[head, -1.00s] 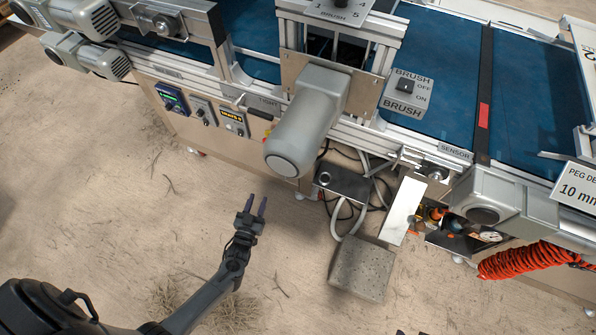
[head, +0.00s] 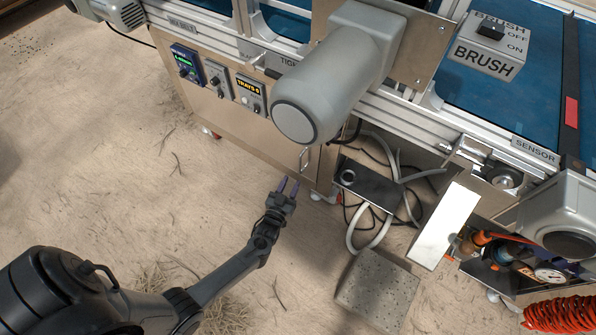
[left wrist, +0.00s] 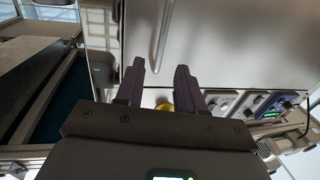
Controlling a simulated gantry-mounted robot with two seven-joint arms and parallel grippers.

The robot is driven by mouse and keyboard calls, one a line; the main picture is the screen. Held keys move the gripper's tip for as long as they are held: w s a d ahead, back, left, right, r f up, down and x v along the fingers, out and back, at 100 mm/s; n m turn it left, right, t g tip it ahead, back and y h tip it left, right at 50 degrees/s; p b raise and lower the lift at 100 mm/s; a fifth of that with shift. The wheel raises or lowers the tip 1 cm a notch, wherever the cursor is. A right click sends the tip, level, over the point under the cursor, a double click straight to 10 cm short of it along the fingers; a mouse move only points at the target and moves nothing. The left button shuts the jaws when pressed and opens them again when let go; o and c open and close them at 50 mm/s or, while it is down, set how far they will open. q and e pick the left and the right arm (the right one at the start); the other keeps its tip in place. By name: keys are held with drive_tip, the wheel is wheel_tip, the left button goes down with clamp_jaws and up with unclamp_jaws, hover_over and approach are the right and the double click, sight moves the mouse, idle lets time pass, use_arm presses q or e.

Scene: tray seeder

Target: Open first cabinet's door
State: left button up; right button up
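The cabinet door (head: 262,135) is a tan metal panel under the conveyor, below the control boxes, and it looks shut. Its metal bar handle (head: 304,158) is near the panel's right edge. The handle (left wrist: 163,38) also shows in the left wrist view, beyond the fingertips. My left gripper (head: 288,186) is open and empty, just short of the handle and apart from it in the head view. Its two dark purple fingers (left wrist: 160,68) are spread in the left wrist view. My right gripper is not in view.
A large grey motor (head: 335,80) overhangs the cabinet above the handle. To the right are hoses, a dark box (head: 368,187), a concrete block (head: 378,290) and an open compartment with tools (head: 500,255). The floor (head: 120,190) at left is mostly clear.

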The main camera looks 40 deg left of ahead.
sight(300, 165)
use_arm(q)
drive_tip(key=b+x, duration=0.3)
drive_tip(key=x, duration=0.4)
drive_tip(key=shift+f, duration=0.1)
drive_tip(key=shift+a, duration=0.1)
clamp_jaws()
